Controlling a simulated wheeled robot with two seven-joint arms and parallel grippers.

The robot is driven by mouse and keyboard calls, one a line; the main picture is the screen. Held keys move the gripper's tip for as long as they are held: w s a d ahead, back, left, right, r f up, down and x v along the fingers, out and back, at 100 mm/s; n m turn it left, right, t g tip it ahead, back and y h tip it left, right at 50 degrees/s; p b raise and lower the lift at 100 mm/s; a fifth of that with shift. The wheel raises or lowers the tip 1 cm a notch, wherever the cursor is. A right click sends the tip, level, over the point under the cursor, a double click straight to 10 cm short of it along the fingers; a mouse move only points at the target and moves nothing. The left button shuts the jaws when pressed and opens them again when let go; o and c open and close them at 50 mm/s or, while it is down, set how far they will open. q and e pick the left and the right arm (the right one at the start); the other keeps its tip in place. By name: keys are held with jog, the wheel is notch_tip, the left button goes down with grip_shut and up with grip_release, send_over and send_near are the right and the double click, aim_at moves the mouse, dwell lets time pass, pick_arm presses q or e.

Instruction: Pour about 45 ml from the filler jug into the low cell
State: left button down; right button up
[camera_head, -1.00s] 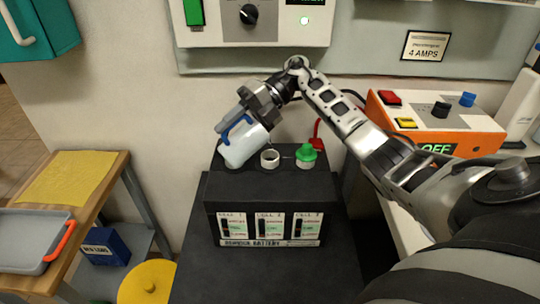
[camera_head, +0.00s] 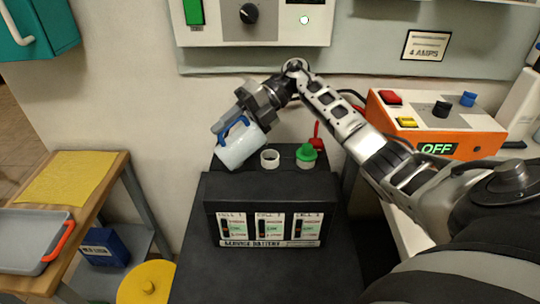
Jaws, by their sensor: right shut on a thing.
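The filler jug (camera_head: 242,148), a pale translucent vessel with a blue handle, is tilted over the left part of the battery top. My right gripper (camera_head: 246,114) is shut on it, coming from above and behind. The black service battery (camera_head: 265,188) has three labelled cell gauges (camera_head: 267,227) on its front. The left cell's opening is hidden behind the jug. The middle cell has an open white neck (camera_head: 270,160), and the right one carries a green cap (camera_head: 306,154). Gauge levels are too small to read surely, and no stream of liquid is clear. My left gripper is out of view.
An orange control box (camera_head: 435,125) reading OFF stands at the right, beyond my right arm. A wooden bench at the left holds a grey tray (camera_head: 30,243) and a yellow cloth (camera_head: 68,178). A charger panel (camera_head: 290,30) is on the wall behind.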

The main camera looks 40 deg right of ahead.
jog(key=shift+d, duration=0.1)
dwell(0.3)
jog(key=shift+d+y+b, duration=0.15)
jog(key=shift+y+b, duration=0.35)
jog(key=shift+b, duration=0.1)
dwell(0.5)
